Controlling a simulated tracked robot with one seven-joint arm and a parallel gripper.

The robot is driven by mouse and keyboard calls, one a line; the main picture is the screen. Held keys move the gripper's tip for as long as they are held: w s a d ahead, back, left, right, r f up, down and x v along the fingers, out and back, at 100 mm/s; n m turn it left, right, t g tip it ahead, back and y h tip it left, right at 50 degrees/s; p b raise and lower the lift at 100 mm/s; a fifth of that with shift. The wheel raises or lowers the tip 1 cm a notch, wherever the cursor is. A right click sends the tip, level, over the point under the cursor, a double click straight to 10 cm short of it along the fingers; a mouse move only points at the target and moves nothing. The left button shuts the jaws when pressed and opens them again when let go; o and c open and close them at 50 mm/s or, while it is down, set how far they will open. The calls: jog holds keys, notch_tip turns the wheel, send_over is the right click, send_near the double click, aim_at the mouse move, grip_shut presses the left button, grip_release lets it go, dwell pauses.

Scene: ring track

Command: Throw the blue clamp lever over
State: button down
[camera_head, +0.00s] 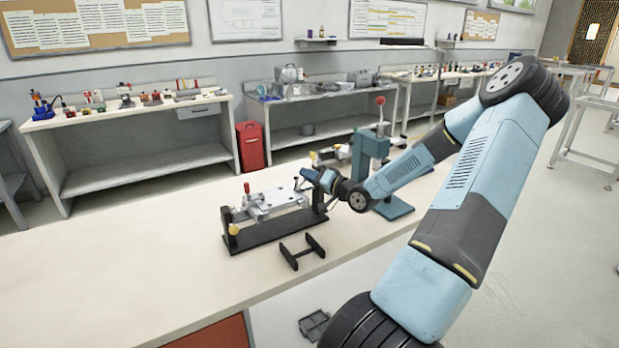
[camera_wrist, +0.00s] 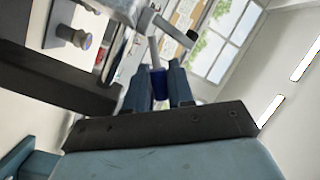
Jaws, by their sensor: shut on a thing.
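The blue clamp lever (camera_wrist: 160,86) shows in the wrist view as a dark blue grip on a grey metal arm. It sits between the two fingers of my gripper (camera_wrist: 158,82), which is shut on it. In the head view my gripper (camera_head: 308,178) is at the right end of a dark clamp fixture (camera_head: 268,230) on the bench. The blue grip is too small and covered to make out there. The fixture carries a pale metal plate (camera_head: 277,199). A red-handled lever (camera_head: 247,188) stands upright at its left end, with a yellow knob (camera_head: 234,229) below it.
A dark H-shaped stand (camera_head: 302,251) lies in front of the fixture. A blue-green press (camera_head: 375,155) with a red knob stands just behind my wrist. The bench (camera_head: 150,262) is clear to the left. Other worktables with tools line the wall.

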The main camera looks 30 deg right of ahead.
jog(key=shift+a+r+n, duration=0.1)
jog(key=shift+n, duration=0.3)
jog(key=c, duration=1.4)
grip_release()
jog(key=shift+o, duration=0.2)
jog(key=shift+s, duration=0.1)
jog(key=v, duration=1.3)
jog(key=shift+s+r, duration=0.15)
jog(key=shift+s, duration=0.15)
